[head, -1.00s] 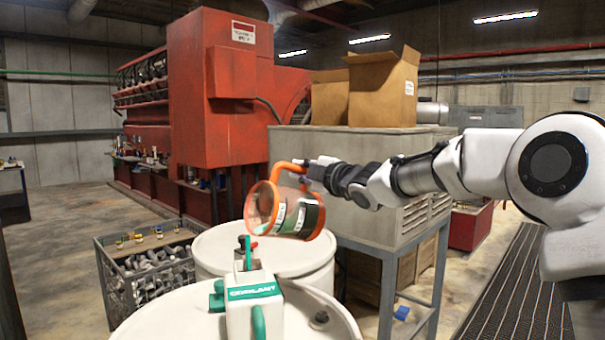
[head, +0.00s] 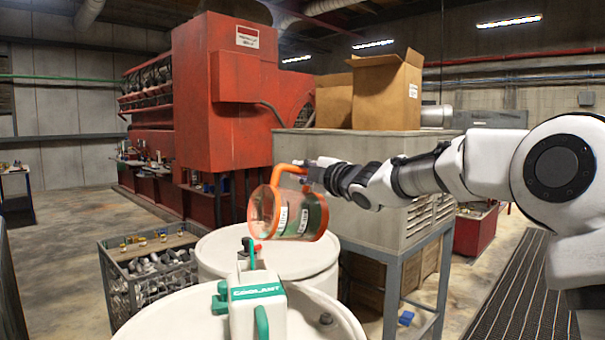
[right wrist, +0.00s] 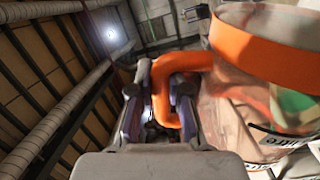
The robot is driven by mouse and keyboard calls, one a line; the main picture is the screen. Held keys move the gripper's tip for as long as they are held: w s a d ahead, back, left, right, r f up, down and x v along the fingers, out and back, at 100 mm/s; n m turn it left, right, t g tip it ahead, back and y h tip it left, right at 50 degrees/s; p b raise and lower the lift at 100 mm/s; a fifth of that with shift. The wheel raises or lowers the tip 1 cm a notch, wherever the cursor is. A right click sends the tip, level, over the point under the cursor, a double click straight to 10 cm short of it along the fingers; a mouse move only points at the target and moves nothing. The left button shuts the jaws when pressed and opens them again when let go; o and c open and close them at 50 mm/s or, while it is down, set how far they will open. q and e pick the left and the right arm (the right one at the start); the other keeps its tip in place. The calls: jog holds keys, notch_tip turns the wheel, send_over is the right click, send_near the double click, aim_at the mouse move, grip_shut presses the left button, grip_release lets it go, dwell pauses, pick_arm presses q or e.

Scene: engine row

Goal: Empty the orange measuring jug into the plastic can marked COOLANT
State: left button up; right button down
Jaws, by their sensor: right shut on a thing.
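The clear measuring jug (head: 292,218) with orange rims and an orange handle lies tipped on its side in the air, an open-looking end facing left. Green shows through its wall; I cannot tell how much liquid it holds. My right gripper (head: 307,171) is shut on the jug's handle; the right wrist view shows the orange handle (right wrist: 163,92) between its fingers. The white can marked COOLANT (head: 240,318), with green label and handle, stands upright on a drum, below and left of the jug, apart from it. My left gripper is not in view.
White drums (head: 318,258) stand under and behind the can. A wire crate of metal parts (head: 108,268) is at left. A grey cabinet (head: 350,165) carrying cardboard boxes (head: 385,92) stands behind the jug. A red engine (head: 205,105) is farther back.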

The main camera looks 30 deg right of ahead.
aim_at(273, 177)
jog(key=shift+s+a+f+n+b, duration=0.15)
jog(key=shift+a+n+b, duration=0.35)
jog(key=shift+b, duration=0.25)
jog(key=shift+s+a+f+n+b, duration=0.1)
jog(key=shift+a+f+n+b, duration=0.1)
jog(key=shift+a+n+b, duration=0.4)
jog(key=shift+s+a+f+n+b, duration=0.15)
jog(key=shift+a+n+b, duration=0.15)
jog(key=shift+a+b, duration=0.5)
dwell(1.5)
jog(key=shift+s+a+r+n+b, duration=0.1)
jog(key=shift+a+r+n+b, duration=0.15)
jog(key=shift+a+n+b, duration=0.25)
jog(key=shift+s+a+r+n+b, duration=0.15)
jog(key=shift+a+r+n, duration=0.1)
jog(key=shift+a+n, duration=0.35)
jog(key=shift+s+a+r+n+b, duration=0.1)
jog(key=shift+a+r+n+b, duration=0.2)
jog(key=shift+a, duration=0.4)
dwell(2.5)
